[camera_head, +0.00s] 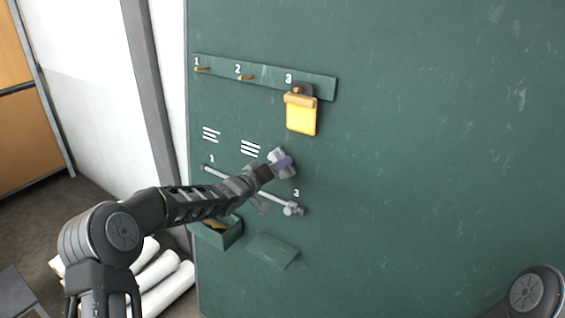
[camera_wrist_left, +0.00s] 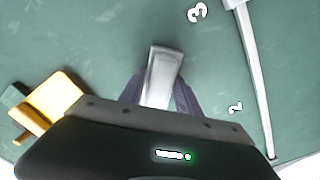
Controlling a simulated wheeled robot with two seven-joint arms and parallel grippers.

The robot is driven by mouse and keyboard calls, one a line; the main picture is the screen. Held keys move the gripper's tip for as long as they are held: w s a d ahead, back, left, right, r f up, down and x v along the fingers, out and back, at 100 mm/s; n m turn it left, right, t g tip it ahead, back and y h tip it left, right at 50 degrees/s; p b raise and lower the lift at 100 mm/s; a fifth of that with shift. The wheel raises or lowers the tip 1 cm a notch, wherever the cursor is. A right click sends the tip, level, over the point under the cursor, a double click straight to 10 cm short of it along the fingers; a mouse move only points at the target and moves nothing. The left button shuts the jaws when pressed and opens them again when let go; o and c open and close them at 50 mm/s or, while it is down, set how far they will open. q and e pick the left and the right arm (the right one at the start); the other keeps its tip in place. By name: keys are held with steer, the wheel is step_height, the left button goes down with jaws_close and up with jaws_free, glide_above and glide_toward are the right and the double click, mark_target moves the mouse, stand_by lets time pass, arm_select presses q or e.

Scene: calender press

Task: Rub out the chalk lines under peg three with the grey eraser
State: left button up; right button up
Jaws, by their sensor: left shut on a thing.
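My left gripper (camera_head: 277,166) is shut on the grey eraser (camera_head: 289,172) and holds it at the green board (camera_head: 430,150), below peg three (camera_head: 297,90). The wrist view shows the eraser (camera_wrist_left: 164,68) between the purple fingers of my left gripper (camera_wrist_left: 160,95); whether it touches the board is hard to tell. No chalk lines show around the eraser; the spot behind it is hidden. Chalk lines show under peg one (camera_head: 211,134) and under peg two (camera_head: 250,148). My right gripper is out of view.
A yellow tag (camera_head: 301,118) hangs from peg three, just above the eraser. A grey rod (camera_head: 272,194) with an end knob runs below, partly behind my left arm. A green tray (camera_head: 222,234) and white rolls (camera_head: 165,277) lie lower. The board's right side is clear.

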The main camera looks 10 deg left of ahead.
mark_target(295, 163)
arm_select(q)
steer(key=shift+r+p, duration=0.4)
steer(key=shift+p, duration=0.05)
steer(key=shift+d+f, duration=0.1)
steer(key=shift+d+f+b, duration=0.1)
steer(key=shift+d+b, duration=0.05)
steer(key=shift+b, duration=0.35)
steer(key=shift+s+d+b, duration=0.3)
steer(key=shift+d+b, duration=0.4)
steer(key=shift+b, duration=0.15)
steer(key=shift+s+d+b, duration=0.1)
steer(key=shift+d+b, duration=0.2)
steer(key=shift+s+d, duration=0.1)
steer(key=shift+d, duration=0.25)
